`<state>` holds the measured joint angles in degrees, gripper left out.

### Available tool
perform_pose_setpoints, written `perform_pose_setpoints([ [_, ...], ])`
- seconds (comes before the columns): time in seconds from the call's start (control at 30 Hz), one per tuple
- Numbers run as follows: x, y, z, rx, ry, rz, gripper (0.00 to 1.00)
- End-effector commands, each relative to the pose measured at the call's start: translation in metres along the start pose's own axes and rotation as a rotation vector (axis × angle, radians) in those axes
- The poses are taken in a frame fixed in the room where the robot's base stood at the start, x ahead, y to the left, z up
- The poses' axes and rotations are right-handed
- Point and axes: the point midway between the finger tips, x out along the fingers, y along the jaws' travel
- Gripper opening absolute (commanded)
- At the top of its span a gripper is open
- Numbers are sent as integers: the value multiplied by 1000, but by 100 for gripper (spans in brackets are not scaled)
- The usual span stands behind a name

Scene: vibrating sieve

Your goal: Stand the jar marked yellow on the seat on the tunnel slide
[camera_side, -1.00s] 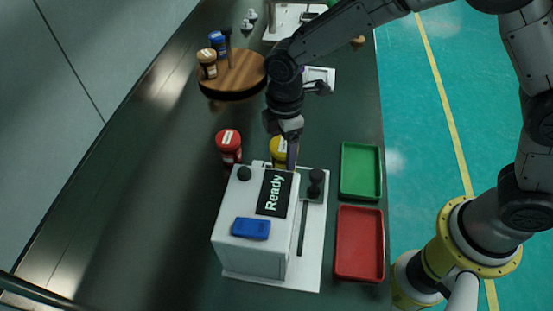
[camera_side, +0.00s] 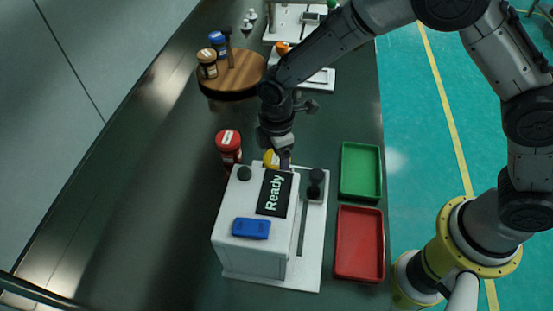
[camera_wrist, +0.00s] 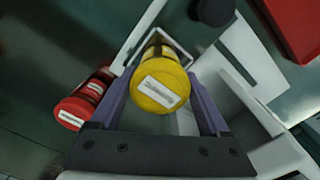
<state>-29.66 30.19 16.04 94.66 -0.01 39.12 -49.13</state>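The jar marked yellow (camera_side: 270,159) has a yellow lid with a white label and stands at the back of the white machine (camera_side: 255,262). In the side view my gripper and the machine hide most of it. In the wrist view its lid (camera_wrist: 160,86) faces me between the two purple fingers. My gripper (camera_wrist: 161,92) is open around the jar, one finger on each side, with very narrow gaps. The machine has a sign reading "Ready" (camera_side: 274,193) and a slotted white base (camera_side: 312,240) with a dark piece (camera_side: 315,185) on its right. I cannot clearly make out the seat.
A red jar (camera_side: 229,144) stands close to the left of the yellow one. A green tray (camera_side: 361,170) and a red tray (camera_side: 359,243) lie to the right. A round wooden stand (camera_side: 238,78) with two jars is at the back left. The left of the table is clear.

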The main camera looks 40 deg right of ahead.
Motion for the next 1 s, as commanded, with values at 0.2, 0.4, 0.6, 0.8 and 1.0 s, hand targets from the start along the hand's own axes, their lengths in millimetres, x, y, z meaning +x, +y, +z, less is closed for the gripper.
perform_pose_setpoints([
  [0.2, 0, 0, 0, 0, 0, 0, 100],
  [0.4, -5, 0, 0, 0, 1, 2, 100],
  [0.6, -33, 1, -1, 0, 5, 6, 100],
  [0.8, -76, 1, -1, 0, 4, 5, 100],
  [1.0, -108, 0, 0, 0, 2, 3, 100],
])
